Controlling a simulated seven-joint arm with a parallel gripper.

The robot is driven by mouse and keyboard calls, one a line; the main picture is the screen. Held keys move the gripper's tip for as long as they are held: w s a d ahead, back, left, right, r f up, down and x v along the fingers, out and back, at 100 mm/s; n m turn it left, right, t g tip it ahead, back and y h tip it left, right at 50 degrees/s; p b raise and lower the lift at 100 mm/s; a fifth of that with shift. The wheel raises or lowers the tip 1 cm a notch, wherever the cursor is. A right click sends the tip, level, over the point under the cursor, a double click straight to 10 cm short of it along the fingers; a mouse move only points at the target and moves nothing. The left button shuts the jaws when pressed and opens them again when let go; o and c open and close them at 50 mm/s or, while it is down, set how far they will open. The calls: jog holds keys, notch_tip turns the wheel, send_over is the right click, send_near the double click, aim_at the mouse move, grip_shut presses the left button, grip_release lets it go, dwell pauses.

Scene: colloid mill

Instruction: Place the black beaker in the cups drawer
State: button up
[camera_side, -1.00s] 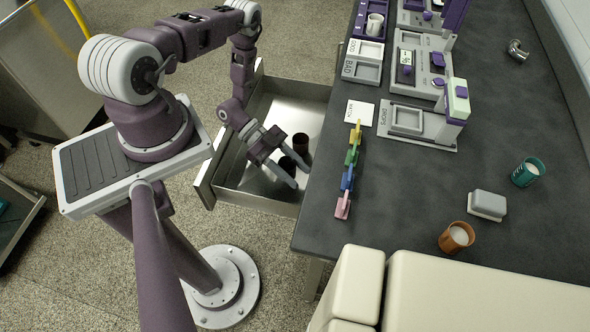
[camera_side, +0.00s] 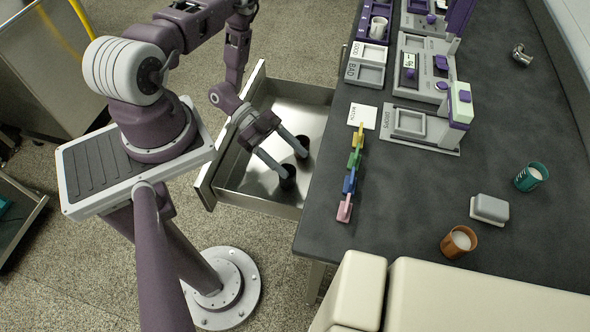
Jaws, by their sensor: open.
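The cups drawer (camera_side: 258,186) is pulled out from the counter, with its metal inside showing. I cannot tell whether either finger touches a cup.
The dark counter (camera_side: 400,220) borders the drawer on the right. It holds a row of coloured clips (camera_side: 351,170), a teal cup (camera_side: 531,177), an orange-brown cup (camera_side: 459,242), a grey-white box (camera_side: 489,209) and grey machines (camera_side: 425,125). Part of the drawer floor is bare.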

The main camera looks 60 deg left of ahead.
jog(key=w+a+r+n+t+y, duration=0.2)
jog(key=w+a+r+y, duration=0.85)
jog(key=w+r, duration=0.4)
notch_tip(320, 180, up, 14)
jog(key=w+a+n+y, duration=0.1)
jog(key=n+y, duration=0.3)
jog(key=s+d+r+n+y, duration=0.1)
jog(key=s+d+r+n, duration=0.4)
jog(key=s+r, duration=0.5)
jog(key=s+d+r+n+h, duration=0.1)
jog(key=s+d, duration=0.4)
jog(key=s, duration=0.2)
jog(key=s+d+r+n+g+h, duration=0.1)
jog(key=s+d+h, duration=0.1)
jog(key=s+d, duration=0.3)
jog(key=s, duration=0.3)
